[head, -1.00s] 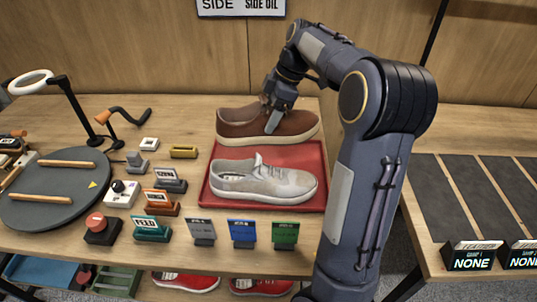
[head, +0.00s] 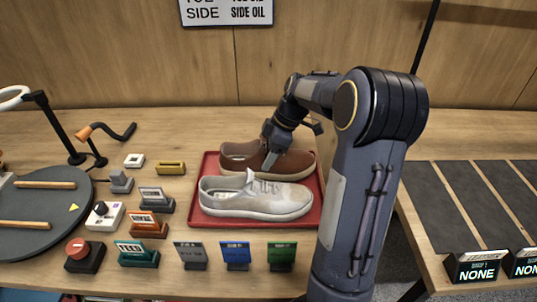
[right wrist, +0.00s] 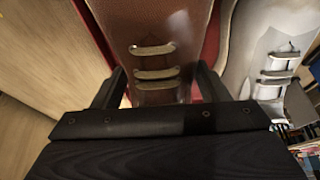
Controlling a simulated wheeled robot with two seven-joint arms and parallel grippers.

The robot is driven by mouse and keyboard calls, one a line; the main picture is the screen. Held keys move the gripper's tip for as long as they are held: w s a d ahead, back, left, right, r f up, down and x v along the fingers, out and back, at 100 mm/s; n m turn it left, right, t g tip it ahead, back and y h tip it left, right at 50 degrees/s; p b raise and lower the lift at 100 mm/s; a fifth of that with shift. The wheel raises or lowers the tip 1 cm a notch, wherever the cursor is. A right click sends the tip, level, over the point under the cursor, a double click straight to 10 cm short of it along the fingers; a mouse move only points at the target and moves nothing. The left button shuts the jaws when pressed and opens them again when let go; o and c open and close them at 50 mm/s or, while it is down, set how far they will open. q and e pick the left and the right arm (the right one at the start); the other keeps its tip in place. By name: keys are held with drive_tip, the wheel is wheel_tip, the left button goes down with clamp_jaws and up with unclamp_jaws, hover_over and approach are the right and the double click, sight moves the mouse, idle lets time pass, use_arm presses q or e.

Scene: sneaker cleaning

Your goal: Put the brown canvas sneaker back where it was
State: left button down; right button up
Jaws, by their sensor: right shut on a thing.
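The brown canvas sneaker (head: 240,156) is at the back of the red tray (head: 205,187) in the head view, toe to the right. My right gripper (head: 268,158) is shut on it from above, near its laces. In the right wrist view the brown sneaker (right wrist: 150,45) lies between the two fingers (right wrist: 155,90). A grey-white sneaker (head: 255,197) lies in the tray just in front of it. Whether the brown sneaker's sole rests on the tray floor is hidden. My left gripper is out of view.
A dark round turntable (head: 40,240) with wooden bars stands at the left. Several small labelled blocks and a red button (head: 85,253) stand between it and the tray. Grey, blue and green cards (head: 282,254) stand in front. A side table (head: 450,195) with dark strips is at the right.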

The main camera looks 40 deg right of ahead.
drive_tip(key=shift+f, duration=0.4)
drive_tip(key=o, duration=1.3)
drive_tip(key=shift+f, duration=0.1)
drive_tip(key=shift+d+r, duration=0.1)
drive_tip(key=shift+r, duration=0.15)
drive_tip(key=v, duration=1.1)
drive_tip(key=shift+s+r+p, duration=0.1)
drive_tip(key=shift+r+p, duration=0.2)
drive_tip(key=shift+r, duration=0.05)
drive_tip(key=shift+f, duration=0.1)
